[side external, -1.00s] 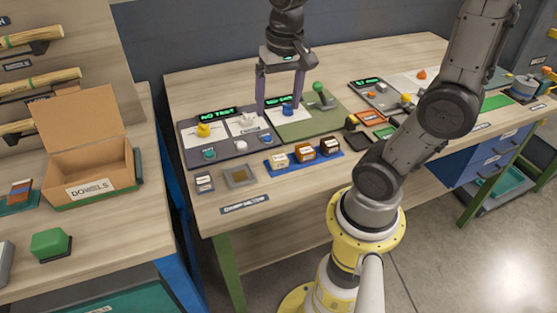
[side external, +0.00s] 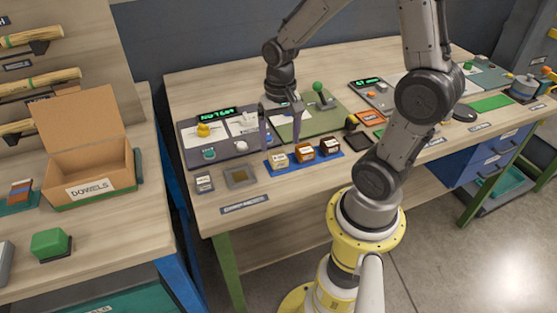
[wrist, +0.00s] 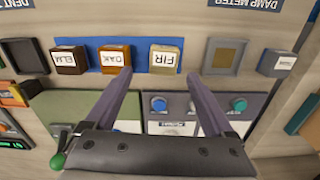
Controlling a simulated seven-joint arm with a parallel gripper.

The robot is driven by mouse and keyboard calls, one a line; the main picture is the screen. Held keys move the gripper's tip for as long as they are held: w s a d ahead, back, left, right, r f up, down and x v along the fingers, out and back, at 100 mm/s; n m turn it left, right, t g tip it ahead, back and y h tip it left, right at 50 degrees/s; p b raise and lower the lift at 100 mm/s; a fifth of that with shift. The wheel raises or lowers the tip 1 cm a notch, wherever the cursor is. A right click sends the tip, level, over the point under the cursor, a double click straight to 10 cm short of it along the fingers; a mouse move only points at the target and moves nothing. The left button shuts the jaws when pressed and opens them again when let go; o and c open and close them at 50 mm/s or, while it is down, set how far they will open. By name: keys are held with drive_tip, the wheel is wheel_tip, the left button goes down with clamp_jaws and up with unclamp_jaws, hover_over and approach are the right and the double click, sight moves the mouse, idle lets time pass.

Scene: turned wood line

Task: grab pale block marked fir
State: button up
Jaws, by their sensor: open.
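The pale block marked FIR (side external: 281,160) stands at the left end of a blue strip (side external: 272,171), beside the mid-brown OAK block (side external: 304,153) and the dark ELM block (side external: 330,146). In the wrist view the FIR block (wrist: 165,58) shows at upper middle, with the OAK block (wrist: 114,57) and ELM block (wrist: 69,60) to its left. My gripper (side external: 281,145) is open and empty, just above and behind the blocks. In the wrist view my gripper (wrist: 159,73) has the FIR block just beyond and between its fingertip lines, not gripped.
A grey square-recessed plate (side external: 239,177) and a small labelled block (side external: 204,182) sit left of the strip. Behind are a tester panel (side external: 184,148) with knobs and a green panel (side external: 335,118) with a green-knobbed lever (side external: 318,88). The bench front is largely clear.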

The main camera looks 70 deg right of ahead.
sight(278, 155)
drive_tip(key=f, duration=0.4)
drive_tip(key=shift+w+a+f, duration=0.15)
drive_tip(key=shift+w, duration=0.05)
clamp_jaws()
